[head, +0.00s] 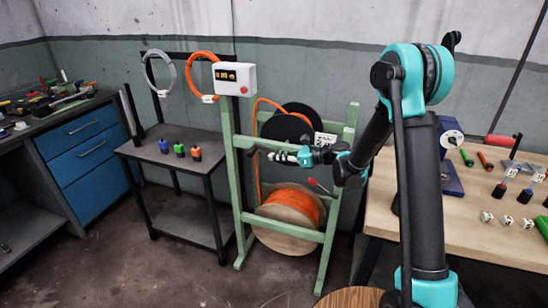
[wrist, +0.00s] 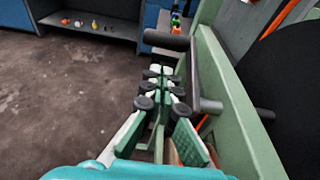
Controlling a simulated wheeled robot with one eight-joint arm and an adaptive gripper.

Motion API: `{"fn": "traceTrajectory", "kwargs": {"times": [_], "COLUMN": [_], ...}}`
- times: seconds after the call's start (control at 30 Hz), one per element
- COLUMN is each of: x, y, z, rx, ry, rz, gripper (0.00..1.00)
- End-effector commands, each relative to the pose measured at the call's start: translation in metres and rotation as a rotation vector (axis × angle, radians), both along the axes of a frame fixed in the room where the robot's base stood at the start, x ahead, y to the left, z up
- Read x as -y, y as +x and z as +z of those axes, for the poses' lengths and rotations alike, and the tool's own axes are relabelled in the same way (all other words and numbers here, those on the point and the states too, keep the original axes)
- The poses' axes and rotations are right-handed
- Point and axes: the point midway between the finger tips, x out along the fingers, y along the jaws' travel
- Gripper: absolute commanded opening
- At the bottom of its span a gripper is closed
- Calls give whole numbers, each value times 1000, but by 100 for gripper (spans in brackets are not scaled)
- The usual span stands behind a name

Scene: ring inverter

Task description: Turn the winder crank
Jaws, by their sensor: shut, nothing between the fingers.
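The winder is a green frame (head: 229,165) with a black reel (head: 290,122) above and a spool of orange cable (head: 290,215) below. In the wrist view, the crank shows as a grey arm (wrist: 206,75) with a dark cylindrical handle (wrist: 166,40), beside the green frame (wrist: 237,100). My gripper (head: 273,156) is in front of the frame, pointing left in the head view. In the wrist view, my gripper (wrist: 160,72) is shut and empty, just below the handle and left of the crank arm. I cannot tell whether it touches the crank.
A small dark table (head: 165,146) with several coloured pieces stands left of the frame. A white control box (head: 234,79) is on the frame's left post. A wooden bench (head: 420,220) with tools is at right. Bare floor (head: 180,275) lies in front.

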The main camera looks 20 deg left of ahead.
Motion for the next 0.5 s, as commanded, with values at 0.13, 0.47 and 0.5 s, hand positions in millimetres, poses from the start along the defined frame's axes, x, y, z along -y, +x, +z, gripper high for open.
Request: {"fn": "traceTrajectory", "kwargs": {"times": [0.13,0.47,0.5], "x": [-27,-69,-72], "y": [1,6,6], "z": [-7,-18,-18], "rx": [0,0,0], "ry": [-1,-2,-2], "rz": [3,0,0], "gripper": [0,0,0]}}
